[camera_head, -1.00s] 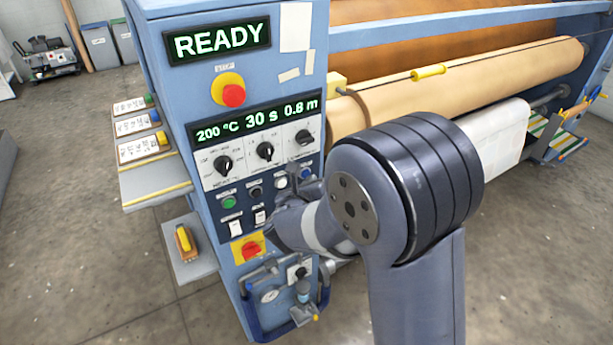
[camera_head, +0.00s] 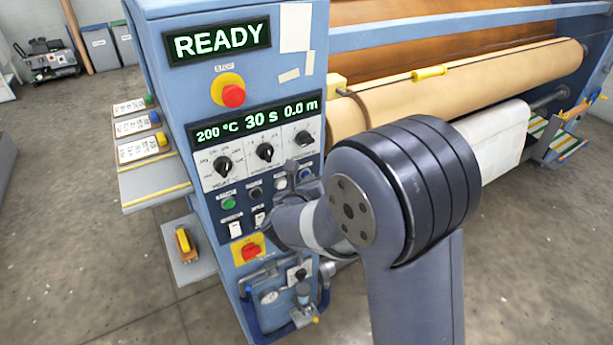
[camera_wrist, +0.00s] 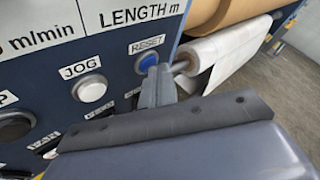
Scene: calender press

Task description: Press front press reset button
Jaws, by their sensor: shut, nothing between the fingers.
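The blue reset button (camera_wrist: 148,62) sits under the RESET label on the blue panel in the wrist view. It also shows in the head view (camera_head: 306,174), partly behind my gripper. My gripper (camera_wrist: 157,76) is shut and empty, its fingertips close beside the lower right of the button in the wrist view. I cannot tell whether they touch it. In the head view my gripper (camera_head: 301,183) is at the panel's lower right. The length display (camera_head: 300,108) reads 0.0 m.
A white jog button (camera_wrist: 92,90) is left of the reset button. The red stop button (camera_head: 233,95), a row of knobs (camera_head: 265,152) and a green start button (camera_head: 229,204) are on the same panel. The press roller (camera_head: 470,85) lies to the right.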

